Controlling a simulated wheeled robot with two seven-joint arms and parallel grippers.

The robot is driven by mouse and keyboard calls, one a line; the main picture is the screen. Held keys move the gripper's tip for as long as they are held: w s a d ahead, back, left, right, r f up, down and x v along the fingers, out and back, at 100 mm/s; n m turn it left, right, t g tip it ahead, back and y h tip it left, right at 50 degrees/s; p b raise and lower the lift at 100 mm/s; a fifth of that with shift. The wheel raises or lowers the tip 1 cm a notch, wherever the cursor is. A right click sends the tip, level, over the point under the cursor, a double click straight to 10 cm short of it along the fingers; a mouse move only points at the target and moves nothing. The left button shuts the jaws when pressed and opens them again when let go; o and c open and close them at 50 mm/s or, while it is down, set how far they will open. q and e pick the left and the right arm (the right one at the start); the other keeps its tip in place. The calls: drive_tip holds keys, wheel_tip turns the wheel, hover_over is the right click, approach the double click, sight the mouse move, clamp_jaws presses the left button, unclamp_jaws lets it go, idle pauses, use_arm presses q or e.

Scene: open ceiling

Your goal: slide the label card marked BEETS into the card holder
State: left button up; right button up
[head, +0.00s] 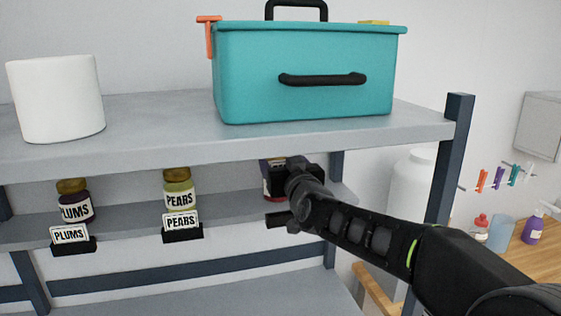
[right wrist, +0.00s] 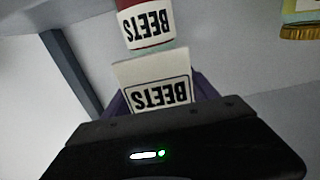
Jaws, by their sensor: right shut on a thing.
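The BEETS card (right wrist: 155,85) is white with black letters and shows upside down in the right wrist view. My right gripper (head: 290,181) is shut on it, in front of the lower shelf; the gripper hides the card in the head view. The BEETS jar (right wrist: 147,25) is just beyond the card in the wrist view and is mostly hidden behind the gripper in the head view (head: 267,182). A black card holder (head: 277,219) on the lower shelf's front edge shows below the gripper, partly covered by my arm. My left gripper is not in view.
PLUMS (head: 75,205) and PEARS (head: 179,190) jars stand to the left, with filled holders (head: 75,247) (head: 183,234) before them. The upper shelf (head: 160,130) overhangs, carrying a teal box (head: 300,95) and white roll (head: 56,97). A shelf post (head: 448,160) stands at right.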

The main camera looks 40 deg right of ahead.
drive_tip(key=b, duration=0.6)
hover_over(282, 206)
wheel_tip(282, 206, down, 6)
drive_tip(key=shift+a+r, duration=0.1)
idle(1.8)
drive_tip(key=shift+f+b, duration=1.9)
drive_tip(key=shift+f, duration=0.1)
drive_tip(key=o, duration=1.4)
drive_tip(key=shift+b+v, duration=0.85)
drive_tip(key=shift+v, duration=3)
